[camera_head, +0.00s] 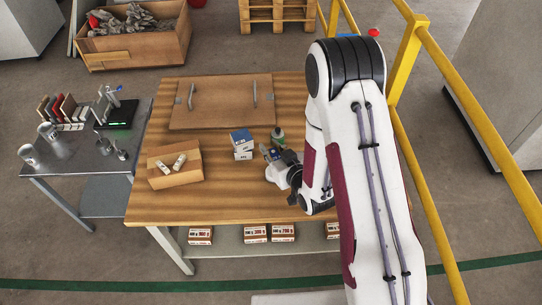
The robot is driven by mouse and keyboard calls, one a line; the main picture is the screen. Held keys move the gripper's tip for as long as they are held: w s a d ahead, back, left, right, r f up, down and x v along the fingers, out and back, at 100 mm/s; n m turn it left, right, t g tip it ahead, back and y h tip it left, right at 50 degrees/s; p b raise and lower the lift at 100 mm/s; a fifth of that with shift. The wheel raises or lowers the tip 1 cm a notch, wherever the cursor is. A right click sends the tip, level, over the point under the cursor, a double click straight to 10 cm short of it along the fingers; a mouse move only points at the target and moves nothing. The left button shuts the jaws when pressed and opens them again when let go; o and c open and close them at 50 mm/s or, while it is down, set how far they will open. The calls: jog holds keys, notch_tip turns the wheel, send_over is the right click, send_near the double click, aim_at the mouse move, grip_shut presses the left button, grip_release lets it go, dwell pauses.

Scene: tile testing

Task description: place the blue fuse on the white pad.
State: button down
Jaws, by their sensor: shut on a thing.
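My gripper (272,155) is over the right part of the wooden table, left of my arm's wrist. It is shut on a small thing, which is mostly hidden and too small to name. A small bluish patch shows by the fingertips, but I cannot tell if it is the blue fuse.
Small boxes with a blue top (241,139) stand left of the gripper. A greenish bottle (278,138) stands close behind it. A wooden board with handles (222,103) lies at the back. The table's front (240,208) is clear. A yellow rail (447,205) runs along the right.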

jog(key=shift+f, duration=2.05)
jog(key=shift+f, duration=0.1)
jog(key=c, duration=1.8)
grip_release()
jog(key=shift+f, duration=0.1)
jog(key=shift+c, duration=0.2)
jog(key=shift+r, duration=0.2)
jog(key=v, duration=0.7)
jog(key=shift+s, duration=0.2)
jog(key=shift+d, duration=0.1)
jog(key=shift+w+r, duration=0.1)
jog(key=shift+r, duration=0.1)
